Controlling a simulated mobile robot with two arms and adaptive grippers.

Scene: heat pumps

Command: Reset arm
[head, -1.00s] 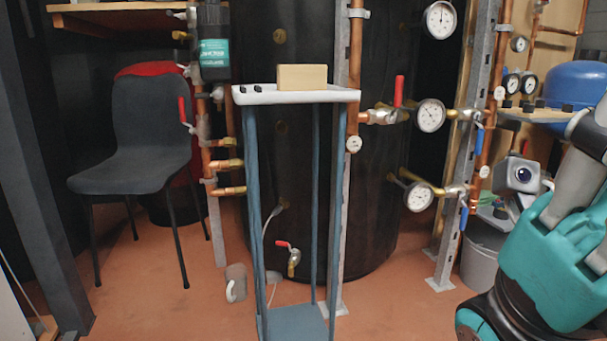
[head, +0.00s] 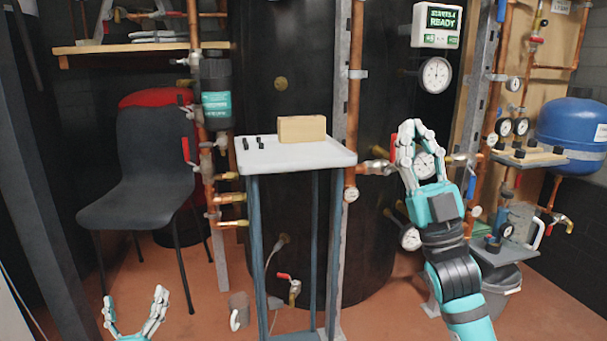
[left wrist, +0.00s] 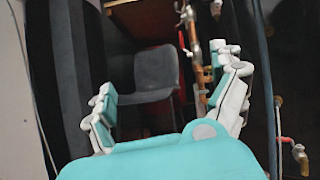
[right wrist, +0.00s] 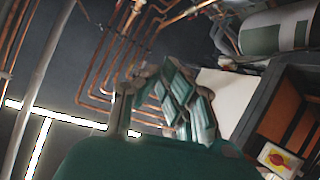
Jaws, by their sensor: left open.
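My left gripper (head: 134,304) is low at the bottom left of the head view, fingers pointing up. It is open and empty; in the left wrist view its fingers (left wrist: 167,80) are wide apart with the chair beyond them. My right gripper (head: 411,130) is raised right of the white-topped stand, in front of the black tank and a gauge. Its fingers curve toward each other, and nothing shows held between them. In the right wrist view the fingers (right wrist: 151,76) overlap a background of pipes, so how far apart they are is unclear.
A stand with a white top (head: 295,158) holds a tan block (head: 302,129) and small black pieces. A dark chair (head: 150,165) is at the left. Behind are a black tank (head: 300,60), copper pipes and gauges. A blue vessel (head: 572,130) is at the right.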

